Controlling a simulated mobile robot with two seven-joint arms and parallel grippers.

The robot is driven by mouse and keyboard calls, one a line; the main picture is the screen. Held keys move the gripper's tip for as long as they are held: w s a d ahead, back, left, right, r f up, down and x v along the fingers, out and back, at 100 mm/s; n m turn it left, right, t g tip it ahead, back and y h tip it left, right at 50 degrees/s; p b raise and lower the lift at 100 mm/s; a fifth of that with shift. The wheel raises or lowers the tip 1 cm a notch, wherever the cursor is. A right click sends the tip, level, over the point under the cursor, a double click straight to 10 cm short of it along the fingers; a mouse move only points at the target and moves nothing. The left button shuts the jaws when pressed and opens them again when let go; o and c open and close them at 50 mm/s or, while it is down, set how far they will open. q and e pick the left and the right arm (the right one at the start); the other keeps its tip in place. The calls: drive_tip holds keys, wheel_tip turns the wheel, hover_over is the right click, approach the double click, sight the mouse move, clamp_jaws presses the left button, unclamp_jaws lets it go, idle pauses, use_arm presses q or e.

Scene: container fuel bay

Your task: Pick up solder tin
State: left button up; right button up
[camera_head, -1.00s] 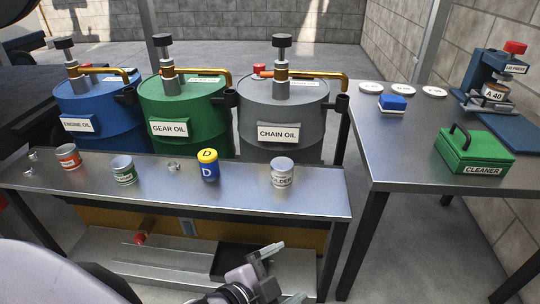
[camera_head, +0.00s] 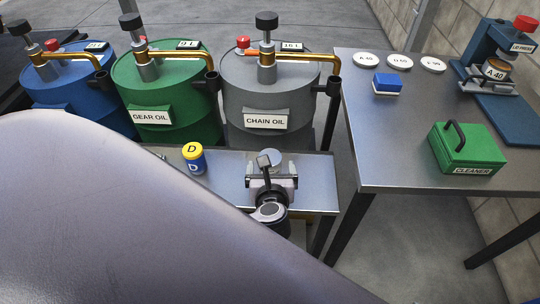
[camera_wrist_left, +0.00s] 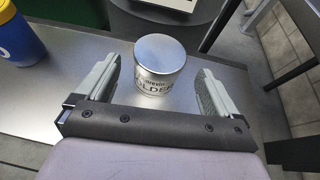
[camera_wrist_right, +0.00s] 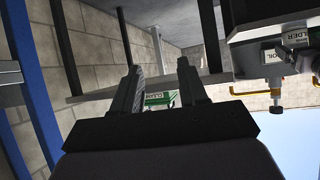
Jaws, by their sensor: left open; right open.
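The solder tin (camera_wrist_left: 160,70) is a small silver can with a grey lid and a white label. It stands upright on the metal bench. In the left wrist view it sits between and slightly beyond the two open fingers of my left gripper (camera_wrist_left: 158,78), apart from both. In the head view the gripper (camera_head: 271,176) hides most of the tin, and its lid (camera_head: 271,156) shows behind it. My right gripper (camera_wrist_right: 160,78) is open and empty in the right wrist view, out of the head view.
A blue can with a yellow lid (camera_head: 194,158) stands left of the tin. Gear oil (camera_head: 165,90) and chain oil (camera_head: 262,85) drums with pumps stand behind the bench. A side table (camera_head: 400,130) at right holds a green cleaner box (camera_head: 466,150). My arm covers the lower left.

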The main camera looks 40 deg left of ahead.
use_arm(q)
drive_tip(key=b+x, duration=0.2)
drive_tip(key=x, duration=0.4)
drive_tip(key=shift+s+f+b, duration=0.1)
drive_tip(key=shift+f+b, duration=0.05)
drive_tip(key=shift+b, duration=0.25)
drive_tip(key=shift+a, duration=0.1)
drive_tip(key=c, duration=1.1)
drive_tip(key=shift+c, duration=0.2)
use_arm(e)
drive_tip(key=shift+w+a+r+t+y, duration=0.15)
drive_tip(key=shift+a+y, duration=0.1)
drive_tip(key=shift+a, duration=0.2)
drive_tip(key=shift+w+a+r+t+y, duration=0.15)
drive_tip(key=shift+a+y, duration=0.1)
drive_tip(key=shift+a, duration=0.2)
use_arm(q)
drive_tip(key=shift+r, duration=0.25)
